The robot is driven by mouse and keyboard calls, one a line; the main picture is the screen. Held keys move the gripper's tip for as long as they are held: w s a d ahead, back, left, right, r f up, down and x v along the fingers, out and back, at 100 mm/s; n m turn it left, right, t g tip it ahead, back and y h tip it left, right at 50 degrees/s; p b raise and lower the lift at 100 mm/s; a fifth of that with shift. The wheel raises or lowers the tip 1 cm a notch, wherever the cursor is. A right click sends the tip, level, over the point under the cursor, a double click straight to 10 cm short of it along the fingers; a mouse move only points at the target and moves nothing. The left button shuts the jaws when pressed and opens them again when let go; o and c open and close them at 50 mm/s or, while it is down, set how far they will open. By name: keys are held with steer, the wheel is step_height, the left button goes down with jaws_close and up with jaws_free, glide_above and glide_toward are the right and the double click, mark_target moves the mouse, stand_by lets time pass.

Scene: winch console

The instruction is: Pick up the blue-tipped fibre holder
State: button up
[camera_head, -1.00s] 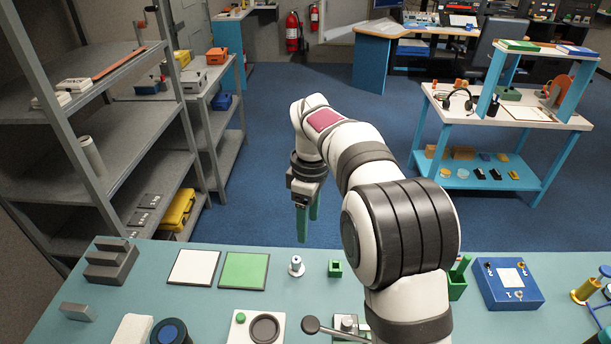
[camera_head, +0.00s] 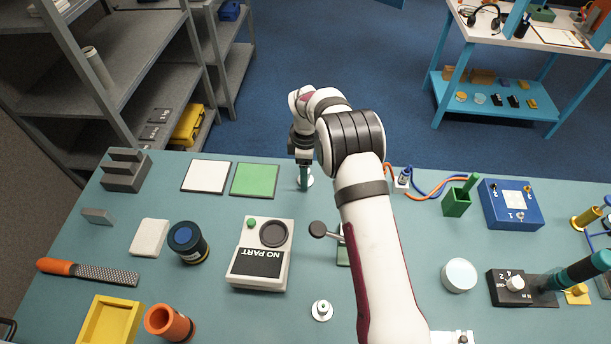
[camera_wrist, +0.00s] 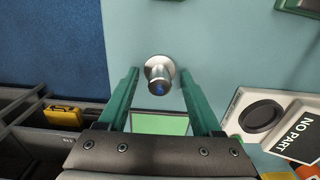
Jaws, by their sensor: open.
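The blue-tipped fibre holder (camera_wrist: 159,72) is a small metal post with a blue end on a round pale base. In the wrist view it stands between my open fingers, with a gap on each side. In the head view its pale base (camera_head: 308,182) shows near the table's back edge, mostly hidden by my gripper. My gripper (camera_head: 304,186) points down at it with green fingers. It also shows in the wrist view (camera_wrist: 160,73), open and empty. A similar small holder with a greenish tip (camera_head: 322,309) stands at the table's front.
A green square (camera_head: 254,180) and a white square (camera_head: 206,176) lie left of the holder. The NO PART box (camera_head: 261,254) stands in front. A black-knobbed fixture (camera_head: 318,229) is beside my arm. A blue box (camera_head: 511,204) and green cup (camera_head: 457,201) are to the right.

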jaws_close()
stand_by(0.3)
steer(key=shift+r, duration=0.1)
